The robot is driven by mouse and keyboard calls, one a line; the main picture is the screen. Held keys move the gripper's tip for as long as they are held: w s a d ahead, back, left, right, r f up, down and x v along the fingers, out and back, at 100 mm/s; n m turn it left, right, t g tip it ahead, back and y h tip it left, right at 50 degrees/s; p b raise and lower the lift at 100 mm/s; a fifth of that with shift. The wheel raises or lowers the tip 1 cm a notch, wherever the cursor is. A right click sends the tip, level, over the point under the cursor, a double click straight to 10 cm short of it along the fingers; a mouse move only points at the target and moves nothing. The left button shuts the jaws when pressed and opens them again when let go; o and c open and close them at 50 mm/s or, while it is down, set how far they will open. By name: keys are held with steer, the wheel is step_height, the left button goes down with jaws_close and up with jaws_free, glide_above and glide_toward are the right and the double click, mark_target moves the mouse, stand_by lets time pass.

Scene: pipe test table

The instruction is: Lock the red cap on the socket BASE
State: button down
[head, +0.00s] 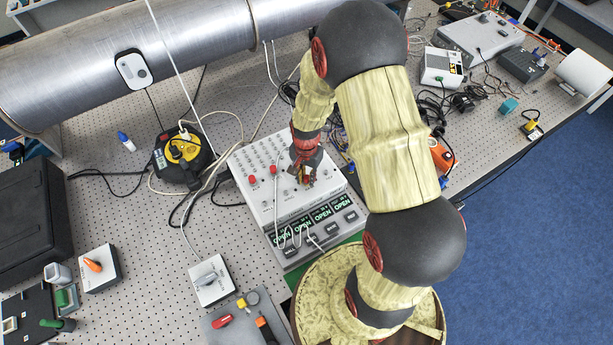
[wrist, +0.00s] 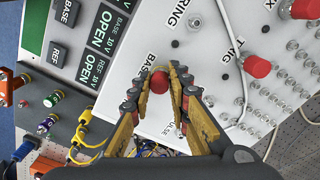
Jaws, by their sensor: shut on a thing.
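The red cap (wrist: 160,82) is between the tips of my gripper (wrist: 161,88) in the wrist view, right beside the printed label BASE (wrist: 144,68) on the white panel (wrist: 150,25). My gripper is shut on the cap. The socket under it is hidden by the cap and fingers, so I cannot tell whether the cap is seated or locked. In the head view my gripper (head: 305,175) points down at the right part of the panel box (head: 247,160), and the held cap is hard to make out there.
Two other red caps (wrist: 257,66) (wrist: 304,9) stand on the panel, with a white cable (wrist: 232,45) running near. Several green displays (head: 321,214) read OPEN along its front. A black cable reel (head: 182,155) stands left of the box.

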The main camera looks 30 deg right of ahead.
steer(key=shift+f+m, duration=0.4)
steer(key=shift+m, duration=0.1)
steer(key=c, duration=2.1)
jaws_free()
steer(key=shift+w+m, duration=0.1)
steer(key=shift+m, duration=0.4)
steer(key=shift+c, duration=0.2)
steer(key=o, duration=0.6)
steer(key=shift+c, duration=0.2)
steer(key=shift+r, duration=4.55)
